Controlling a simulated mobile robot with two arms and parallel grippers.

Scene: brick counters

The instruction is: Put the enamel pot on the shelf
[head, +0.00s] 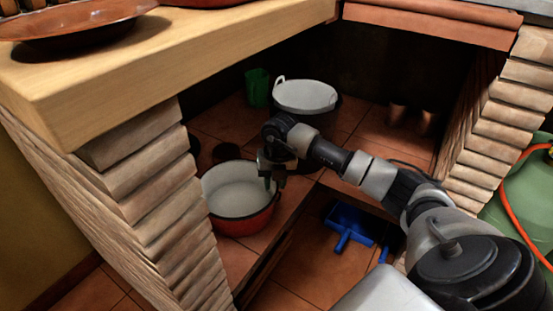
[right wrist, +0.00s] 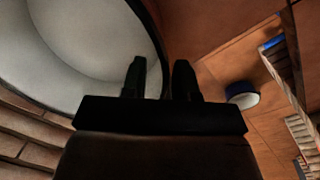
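The enamel pot (head: 240,212), red outside with a white inside and dark rim, stands upright on a tiled surface (head: 285,205) in the brick alcove under the counter. Its white inside and dark rim fill the upper left of the right wrist view (right wrist: 75,50). My right gripper (head: 272,182) is at the pot's right rim, pointing down. In the wrist view its two fingers (right wrist: 159,78) are apart, one over the pot's inside and one outside, with the rim between them. I cannot tell whether either finger touches it. My left gripper is not in view.
A white-topped pot (head: 305,97) with handles and a green cup (head: 257,88) stand farther back. Two copper-coloured cups (head: 410,118) are at back right. A blue dustpan (head: 350,222) lies lower down. A brick pillar (head: 150,190) and wooden counter (head: 170,65) crowd the left.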

